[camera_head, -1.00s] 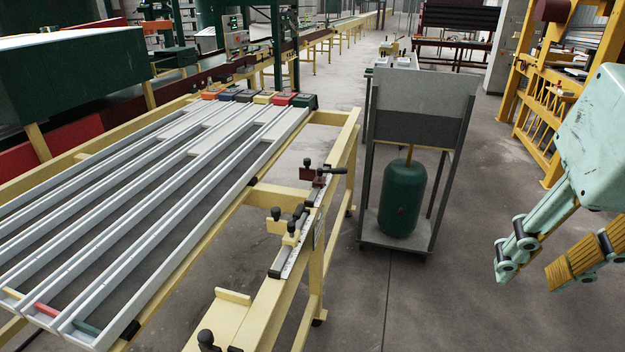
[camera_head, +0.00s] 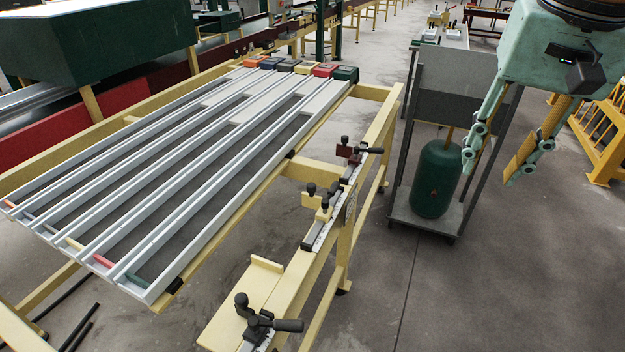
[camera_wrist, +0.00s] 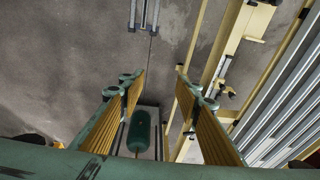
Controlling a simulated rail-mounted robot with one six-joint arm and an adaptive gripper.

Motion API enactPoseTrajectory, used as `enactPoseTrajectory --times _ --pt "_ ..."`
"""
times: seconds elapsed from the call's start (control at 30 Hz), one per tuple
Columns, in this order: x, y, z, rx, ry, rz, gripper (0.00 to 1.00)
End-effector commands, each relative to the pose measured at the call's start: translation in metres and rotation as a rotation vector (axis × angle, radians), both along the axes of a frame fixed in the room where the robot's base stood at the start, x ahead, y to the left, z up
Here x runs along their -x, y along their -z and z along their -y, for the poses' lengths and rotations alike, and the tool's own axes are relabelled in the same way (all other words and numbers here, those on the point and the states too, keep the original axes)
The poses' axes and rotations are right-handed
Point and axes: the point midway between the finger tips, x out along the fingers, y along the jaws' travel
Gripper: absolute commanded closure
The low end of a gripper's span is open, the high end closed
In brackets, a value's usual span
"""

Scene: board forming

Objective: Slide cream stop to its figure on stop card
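The cream stop (camera_head: 315,203), with dark knobs, sits on the scaled rail (camera_head: 324,232) along the bench's right side. A dark red stop (camera_head: 350,152) is farther up this rail, and a dark-handled clamp piece (camera_head: 262,325) is at its near end. My gripper (camera_head: 490,174) is open and empty, to the right of the rail and apart from the stops. Its two spread fingers also show in the wrist view (camera_wrist: 160,74).
The bench (camera_head: 376,140) carries long grey channels (camera_head: 150,225) with several coloured blocks at the far end. A grey stand (camera_head: 455,90) with a green tank (camera_head: 433,180) is right of the bench, close behind my fingers in the picture. Bare floor lies at lower right.

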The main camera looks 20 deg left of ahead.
Motion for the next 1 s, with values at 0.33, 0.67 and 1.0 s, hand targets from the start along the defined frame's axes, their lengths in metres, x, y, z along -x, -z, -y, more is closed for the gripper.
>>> enactPoseTrajectory --times 0.33,0.67,1.0 --pt "-0.054 -0.001 -0.043 -0.004 0.000 -0.032 0.69" --pt "-0.100 0.007 -0.087 -0.004 0.001 -0.062 0.69" --pt "-0.143 0.023 -0.137 -0.002 0.004 -0.090 0.69"
